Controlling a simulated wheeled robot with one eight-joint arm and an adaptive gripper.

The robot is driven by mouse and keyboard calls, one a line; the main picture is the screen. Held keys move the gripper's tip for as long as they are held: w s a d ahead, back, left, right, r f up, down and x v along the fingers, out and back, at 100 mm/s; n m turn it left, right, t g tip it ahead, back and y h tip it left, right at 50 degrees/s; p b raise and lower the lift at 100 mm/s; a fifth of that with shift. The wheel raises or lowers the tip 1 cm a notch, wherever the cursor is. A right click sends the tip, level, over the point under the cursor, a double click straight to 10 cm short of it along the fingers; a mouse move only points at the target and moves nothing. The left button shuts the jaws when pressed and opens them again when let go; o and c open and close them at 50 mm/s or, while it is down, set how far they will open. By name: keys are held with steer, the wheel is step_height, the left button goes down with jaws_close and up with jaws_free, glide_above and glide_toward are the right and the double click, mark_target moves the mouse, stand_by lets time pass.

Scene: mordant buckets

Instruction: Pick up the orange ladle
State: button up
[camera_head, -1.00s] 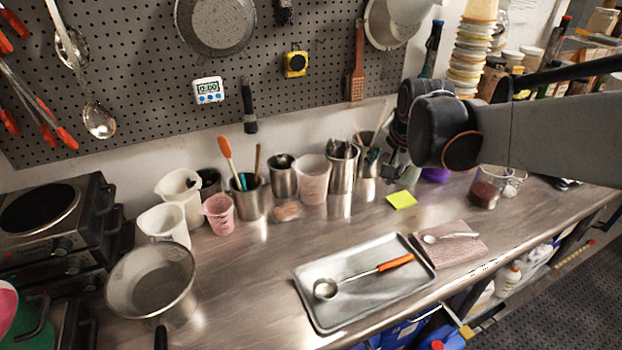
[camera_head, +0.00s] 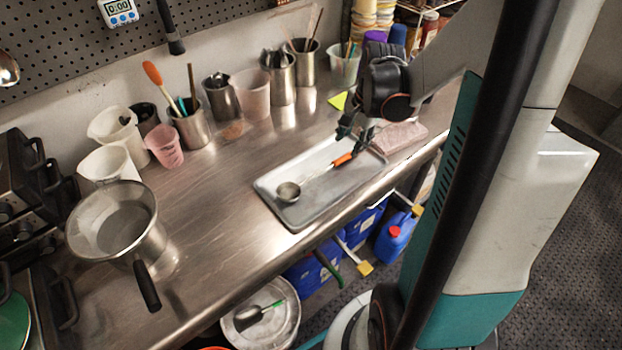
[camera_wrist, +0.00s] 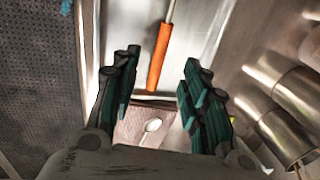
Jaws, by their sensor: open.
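The orange ladle (camera_head: 343,159) lies on a metal tray (camera_head: 264,192) on the steel counter, its round bowl toward the tray's left end. Its orange handle (camera_wrist: 157,62) shows in the wrist view, pointing between my fingers. My gripper (camera_head: 356,132) is over the right part of the tray, at the handle end. In the wrist view my gripper (camera_wrist: 158,92) is open, with green fingers on either side of the handle's line and nothing held. In the head view the gripper partly covers the handle's end.
A brownish board (camera_head: 405,136) with a small spoon (camera_wrist: 153,125) lies just past the tray's right end. Metal cups (camera_head: 281,80) stand along the wall. A pan (camera_head: 118,222) is at the left.

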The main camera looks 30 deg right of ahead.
mark_target(346, 156)
steer(key=f+b, duration=0.1)
steer(key=f, duration=0.1)
steer(key=w+f+b, duration=0.1)
steer(key=f, duration=0.2)
steer(key=f+b, duration=0.1)
steer(key=f, duration=0.1)
steer(key=shift+w+f, duration=0.3)
steer(key=shift+f, duration=0.1)
jaws_close()
